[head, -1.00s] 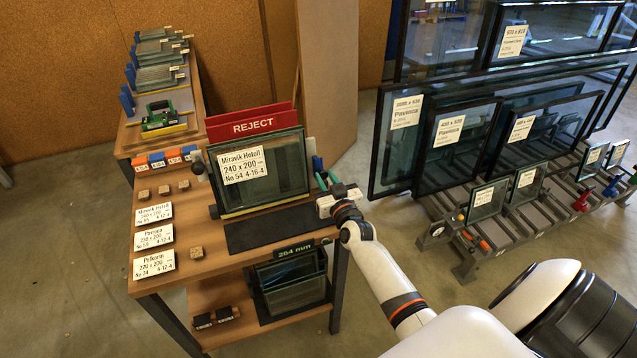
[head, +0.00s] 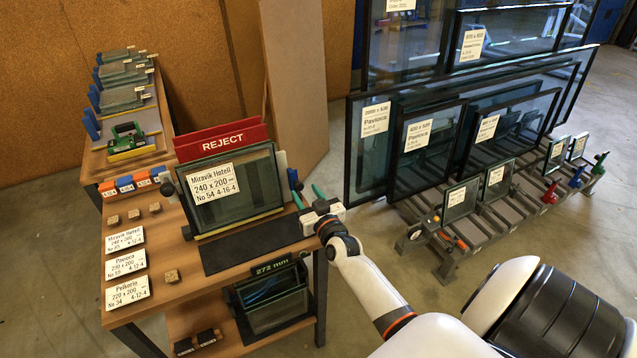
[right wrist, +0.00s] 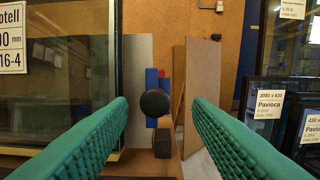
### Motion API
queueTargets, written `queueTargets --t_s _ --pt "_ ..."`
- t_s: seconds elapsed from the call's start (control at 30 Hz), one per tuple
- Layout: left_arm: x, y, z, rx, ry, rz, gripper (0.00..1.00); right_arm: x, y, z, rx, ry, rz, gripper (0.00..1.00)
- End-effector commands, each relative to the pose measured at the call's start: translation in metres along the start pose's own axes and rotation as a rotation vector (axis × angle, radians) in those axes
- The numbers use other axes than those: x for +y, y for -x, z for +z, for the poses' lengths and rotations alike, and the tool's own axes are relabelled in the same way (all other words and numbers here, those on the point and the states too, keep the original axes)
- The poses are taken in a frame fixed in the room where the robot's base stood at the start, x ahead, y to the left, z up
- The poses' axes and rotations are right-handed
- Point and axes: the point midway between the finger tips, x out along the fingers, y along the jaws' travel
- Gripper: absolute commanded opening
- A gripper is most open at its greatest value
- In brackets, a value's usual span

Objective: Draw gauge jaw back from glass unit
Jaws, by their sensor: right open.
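The glass unit (head: 235,195), labelled Miravik Hotell 240 x 200, stands upright on the bench in front of the red REJECT board. Its edge shows at the left of the right wrist view (right wrist: 70,110). At its right side is the gauge jaw, a grey plate (right wrist: 138,70) with blue parts and a round black knob (right wrist: 155,103). A narrow gap shows between plate and glass edge. My right gripper (head: 307,194) is open, its green fingers on either side of the knob, with space on both sides. The display (head: 271,268) reads 272 mm. My left gripper is out of view.
Label cards (head: 126,264) and small wooden blocks lie at the bench's left. A brown panel (head: 297,85) leans behind the jaw. A rack of framed glass (head: 428,140) stands to the right, with floor between it and the bench.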

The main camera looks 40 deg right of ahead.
Motion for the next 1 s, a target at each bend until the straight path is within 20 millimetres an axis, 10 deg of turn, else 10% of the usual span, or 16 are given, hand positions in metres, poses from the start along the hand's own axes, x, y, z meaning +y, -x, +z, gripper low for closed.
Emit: queueTargets --t_s 0.43,1.0 --pt "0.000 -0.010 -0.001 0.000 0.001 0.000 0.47 -0.002 0.088 -0.002 0.002 -0.001 -0.002 0.46" --pt "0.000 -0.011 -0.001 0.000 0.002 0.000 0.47 -0.002 0.099 0.000 0.000 -0.002 -0.003 0.46"
